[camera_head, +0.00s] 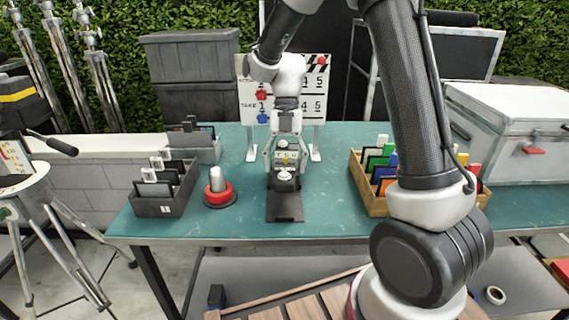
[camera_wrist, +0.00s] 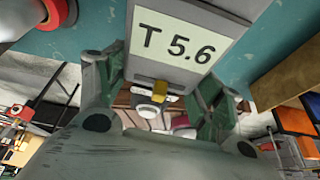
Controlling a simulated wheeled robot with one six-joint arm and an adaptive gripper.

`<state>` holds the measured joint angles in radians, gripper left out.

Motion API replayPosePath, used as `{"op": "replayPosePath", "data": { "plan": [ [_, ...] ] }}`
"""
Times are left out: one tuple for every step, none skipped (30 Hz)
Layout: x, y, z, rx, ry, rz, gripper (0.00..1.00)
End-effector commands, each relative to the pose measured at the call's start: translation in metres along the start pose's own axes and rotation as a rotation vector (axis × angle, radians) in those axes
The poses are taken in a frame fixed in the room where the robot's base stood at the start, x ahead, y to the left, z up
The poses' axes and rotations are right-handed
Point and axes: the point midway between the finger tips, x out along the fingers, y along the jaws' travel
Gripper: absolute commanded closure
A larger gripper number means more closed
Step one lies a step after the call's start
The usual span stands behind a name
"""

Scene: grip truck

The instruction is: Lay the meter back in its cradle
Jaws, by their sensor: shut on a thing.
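My gripper (camera_head: 286,157) is shut on the meter (camera_head: 285,184), a small dark grey device with a pale dome and a light display. In the wrist view the meter (camera_wrist: 218,20) shows its display reading "T 5.6" between my gripper's fingers (camera_wrist: 160,92), with a small yellow part below it. A flat dark cradle (camera_head: 284,212) lies on the teal table, directly below and in front of the meter in the head view. Whether the meter touches the cradle cannot be told.
On the teal table (camera_head: 325,210), a red-based round object (camera_head: 218,190) and a dark card box (camera_head: 165,200) stand left. A wooden box of coloured cards (camera_head: 369,197) stands right. A clapper-marked board (camera_head: 318,100) stands behind. The table beside the cradle is clear.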

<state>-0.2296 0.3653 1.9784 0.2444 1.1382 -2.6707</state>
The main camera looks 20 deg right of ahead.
Motion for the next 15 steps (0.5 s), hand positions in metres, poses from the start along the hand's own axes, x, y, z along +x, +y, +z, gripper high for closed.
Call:
{"op": "replayPosePath", "data": {
  "plan": [
    [0.0, 0.002, -0.003, -0.038, 0.0, -0.015, 0.72],
    [0.001, 0.002, -0.004, -0.052, 0.0, -0.021, 0.72],
    [0.002, 0.002, -0.004, -0.064, 0.0, -0.027, 0.72],
    [0.004, 0.002, -0.003, -0.069, 0.001, -0.029, 0.72],
    [0.006, 0.002, -0.002, -0.07, 0.001, -0.029, 0.72],
    [0.009, 0.002, -0.001, -0.068, 0.001, -0.029, 0.72],
    [0.012, 0.002, 0.001, -0.067, 0.001, -0.028, 0.72],
    [0.015, 0.002, 0.002, -0.067, 0.002, -0.028, 0.72],
    [0.019, 0.002, 0.003, -0.066, 0.002, -0.028, 0.72],
    [0.022, 0.002, 0.004, -0.065, 0.001, -0.028, 0.72],
    [0.025, 0.002, 0.005, -0.065, 0.001, -0.028, 0.72],
    [0.029, 0.002, 0.007, -0.064, 0.002, -0.028, 0.72],
    [0.031, 0.002, 0.008, -0.064, 0.001, -0.027, 0.72],
    [0.033, 0.002, 0.009, -0.064, 0.0, -0.027, 0.72],
    [0.036, 0.002, 0.011, -0.064, 0.0, -0.026, 0.72]
  ]
}}
